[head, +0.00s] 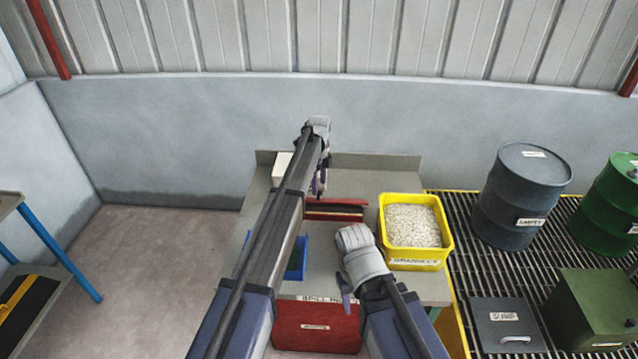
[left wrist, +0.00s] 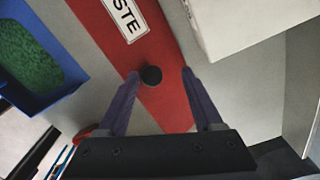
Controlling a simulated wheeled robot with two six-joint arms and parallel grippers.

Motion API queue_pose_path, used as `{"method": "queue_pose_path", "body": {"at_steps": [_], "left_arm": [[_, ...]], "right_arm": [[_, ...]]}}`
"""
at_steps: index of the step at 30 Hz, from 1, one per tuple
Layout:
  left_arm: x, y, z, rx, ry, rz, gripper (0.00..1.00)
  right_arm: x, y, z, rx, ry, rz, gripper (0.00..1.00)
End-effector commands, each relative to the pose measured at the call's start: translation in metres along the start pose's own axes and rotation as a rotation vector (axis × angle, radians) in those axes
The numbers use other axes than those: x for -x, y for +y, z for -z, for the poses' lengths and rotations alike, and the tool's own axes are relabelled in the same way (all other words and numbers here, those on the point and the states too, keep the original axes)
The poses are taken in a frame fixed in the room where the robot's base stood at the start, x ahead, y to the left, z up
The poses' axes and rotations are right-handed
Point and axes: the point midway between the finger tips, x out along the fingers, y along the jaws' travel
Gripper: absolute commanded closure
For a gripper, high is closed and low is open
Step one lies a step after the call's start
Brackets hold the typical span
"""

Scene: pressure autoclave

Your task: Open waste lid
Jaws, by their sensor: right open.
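The red waste lid (left wrist: 125,50) fills the middle of the left wrist view, with a white label reading "STE" in part. A round black knob (left wrist: 151,76) stands on it. My left gripper (left wrist: 160,73) is open, its two purple fingers on either side of the knob with gaps to both. In the head view my left gripper (head: 319,186) is over the back of the bench, beside a red strip (head: 335,212) that appears to be the lid. My right gripper (head: 347,290) is open and empty above the bench front.
A blue bin (head: 297,262), with green contents in the wrist view, sits on the bench (head: 375,170). A yellow tub (head: 418,262) of pale granules stands right. A pale box (head: 282,165) is at back left. A red box (head: 317,330) is at the front; drums (head: 520,190) stand right.

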Motion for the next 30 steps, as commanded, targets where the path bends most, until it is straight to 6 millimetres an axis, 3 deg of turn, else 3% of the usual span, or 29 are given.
{"method": "queue_pose_path", "body": {"at_steps": [1,12,30], "left_arm": [[0.012,0.000,0.000,0.000,0.000,0.000,0.33],[0.057,0.000,0.000,0.000,0.000,0.001,0.33],[0.060,0.004,0.003,0.010,-0.001,0.000,0.33]], "right_arm": [[0.012,0.001,-0.001,0.000,0.000,0.000,0.50],[0.057,0.005,-0.003,0.000,0.000,0.000,0.50],[0.059,0.006,-0.004,0.000,0.000,0.000,0.50]]}}
